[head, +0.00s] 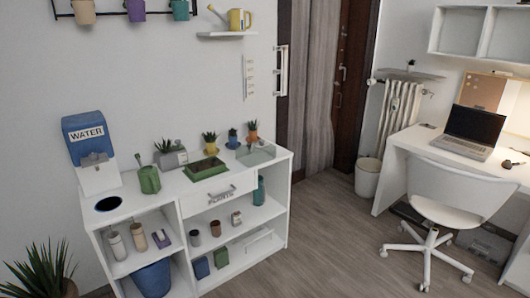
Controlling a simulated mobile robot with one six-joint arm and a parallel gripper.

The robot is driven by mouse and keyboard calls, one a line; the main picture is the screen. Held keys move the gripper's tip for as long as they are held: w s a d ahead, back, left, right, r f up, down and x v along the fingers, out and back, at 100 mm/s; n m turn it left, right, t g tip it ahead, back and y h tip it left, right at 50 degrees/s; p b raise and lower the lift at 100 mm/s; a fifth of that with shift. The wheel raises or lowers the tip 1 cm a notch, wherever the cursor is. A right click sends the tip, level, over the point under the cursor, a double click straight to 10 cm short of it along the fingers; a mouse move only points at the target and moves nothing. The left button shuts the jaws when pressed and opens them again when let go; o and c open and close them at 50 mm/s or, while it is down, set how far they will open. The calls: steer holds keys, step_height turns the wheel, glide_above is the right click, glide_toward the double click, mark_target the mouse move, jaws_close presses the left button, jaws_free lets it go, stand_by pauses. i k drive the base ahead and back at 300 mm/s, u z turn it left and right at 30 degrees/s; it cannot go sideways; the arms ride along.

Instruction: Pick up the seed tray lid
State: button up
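The seed tray lid looks to be the clear, see-through box-like cover (256,154) on the right end of the white shelf desk top, close to its front right corner. Its edges are faint against the white surface. A green seed tray (194,176) with dark soil sits left of it on the same top, apart from it. My gripper is not in view.
The white shelf desk (232,201) also bears small potted plants (209,143), a green watering can (149,179) and a blue-and-white water dispenser (95,155). A white chair (440,193) stands at the right. The wooden floor (330,225) between is clear.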

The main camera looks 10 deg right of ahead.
mark_target(252, 154)
steer(key=u, duration=0.1)
steer(key=i, duration=0.95)
steer(key=z, duration=0.05)
